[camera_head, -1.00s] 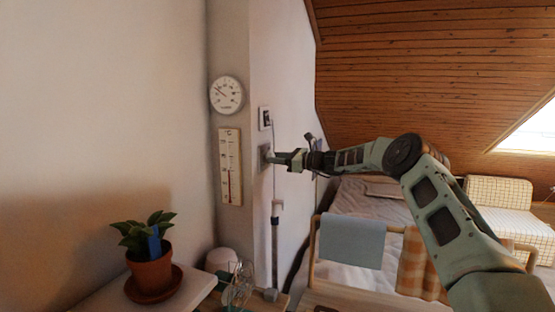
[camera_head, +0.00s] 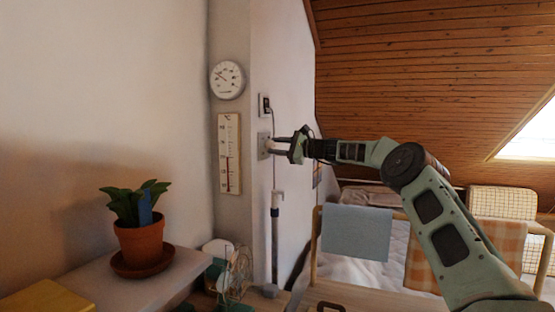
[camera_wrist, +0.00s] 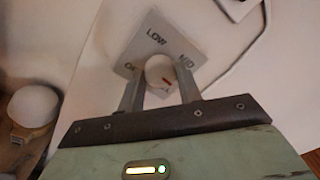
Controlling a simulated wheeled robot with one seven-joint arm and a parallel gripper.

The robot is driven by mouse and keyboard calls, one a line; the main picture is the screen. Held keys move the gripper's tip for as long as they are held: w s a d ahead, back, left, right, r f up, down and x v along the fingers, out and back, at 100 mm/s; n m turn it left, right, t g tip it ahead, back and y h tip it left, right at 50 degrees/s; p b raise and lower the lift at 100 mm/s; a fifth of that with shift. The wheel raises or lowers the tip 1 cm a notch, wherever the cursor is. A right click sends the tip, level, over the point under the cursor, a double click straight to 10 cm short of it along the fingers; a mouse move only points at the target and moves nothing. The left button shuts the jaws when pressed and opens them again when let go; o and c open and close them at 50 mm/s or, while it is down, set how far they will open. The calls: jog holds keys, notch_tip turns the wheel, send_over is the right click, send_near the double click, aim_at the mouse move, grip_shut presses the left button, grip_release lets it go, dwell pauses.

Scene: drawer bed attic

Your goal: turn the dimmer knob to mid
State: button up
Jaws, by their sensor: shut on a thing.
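The dimmer's square plate (camera_wrist: 178,30) is on the wall, with the words LOW and MID legible and other lettering partly hidden. Its round pale knob (camera_wrist: 158,68) has a short red mark at its lower right, pointing away from LOW and below MID. My gripper (camera_wrist: 159,88) is shut on the knob, one finger on each side. In the head view, the plate (camera_head: 263,146) is on the narrow wall face and my gripper (camera_head: 275,145) reaches it from the right. The knob is too small to read there.
A socket (camera_head: 264,104) with a plugged cord is just above the plate. A round dial (camera_head: 227,80) and a thermometer (camera_head: 229,153) hang to the left. A potted plant (camera_head: 140,235) and small fan (camera_head: 235,275) stand below. A vertical pole (camera_head: 275,235) runs beneath the plate.

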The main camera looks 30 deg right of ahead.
jog(key=n+b, duration=0.2)
jog(key=n, duration=0.1)
jog(key=n+b, duration=0.1)
jog(key=shift+f+n, duration=0.25)
jog(key=shift+n, duration=0.15)
jog(key=shift+n+y+b, duration=0.3)
jog(key=shift+n+b, duration=0.55)
jog(key=shift+n, duration=1.75)
jog(key=o, duration=1)
jog(key=shift+r, duration=0.1)
jog(key=b+v, duration=0.7)
jog(key=v, duration=1)
jog(key=shift+s+d+r+b, duration=0.15)
jog(key=shift+b, duration=0.2)
